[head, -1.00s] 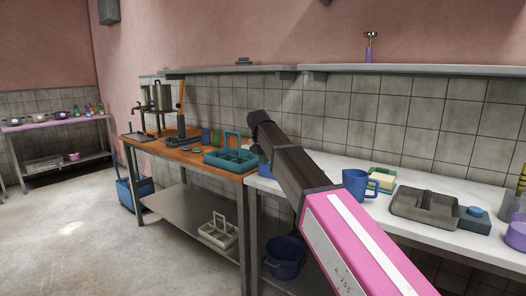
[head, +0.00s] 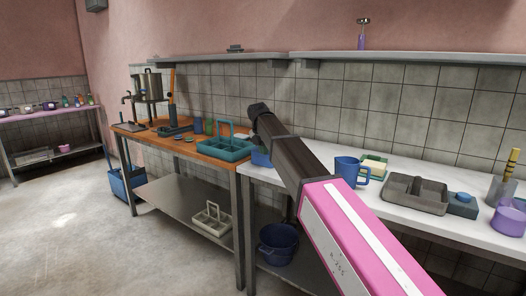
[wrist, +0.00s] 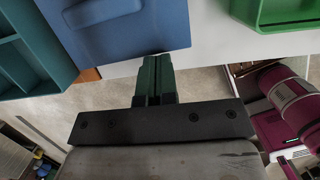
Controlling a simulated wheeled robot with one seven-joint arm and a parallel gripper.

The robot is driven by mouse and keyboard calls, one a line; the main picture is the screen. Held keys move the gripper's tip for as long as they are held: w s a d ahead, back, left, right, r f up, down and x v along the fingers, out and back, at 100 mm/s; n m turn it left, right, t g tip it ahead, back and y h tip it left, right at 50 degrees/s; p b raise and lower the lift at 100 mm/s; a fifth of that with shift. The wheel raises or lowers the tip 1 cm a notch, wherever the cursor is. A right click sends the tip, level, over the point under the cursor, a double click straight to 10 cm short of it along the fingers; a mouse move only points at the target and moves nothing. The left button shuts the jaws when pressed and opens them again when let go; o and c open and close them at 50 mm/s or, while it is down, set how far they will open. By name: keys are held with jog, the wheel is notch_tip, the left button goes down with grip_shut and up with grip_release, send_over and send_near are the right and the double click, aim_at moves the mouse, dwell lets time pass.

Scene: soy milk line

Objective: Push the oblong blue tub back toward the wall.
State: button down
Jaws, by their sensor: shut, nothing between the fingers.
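The oblong blue tub (wrist: 118,28) fills the upper left middle of the wrist view, on the white worktop near its front edge. In the head view only a small blue part of it (head: 261,158) shows beside my dark arm. My gripper (wrist: 156,62) is shut and empty. Its fingertips are just in front of the tub's near side; I cannot tell whether they touch it. In the head view my arm hides the gripper.
A teal divided carrier (head: 224,149) stands close on the tub's left, on the wooden table. A green box (wrist: 262,22) is to the right, with white worktop between. A blue mug (head: 347,168) and grey tray (head: 414,192) stand further right. The tiled wall (head: 350,105) is behind.

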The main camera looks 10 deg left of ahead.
jog(key=w+d, duration=0.1)
jog(key=w, duration=0.2)
jog(key=w+d, duration=0.1)
jog(key=w, duration=0.2)
jog(key=w+d, duration=0.1)
jog(key=w, duration=0.2)
jog(key=shift+w+d, duration=0.15)
jog(key=shift+d, duration=0.2)
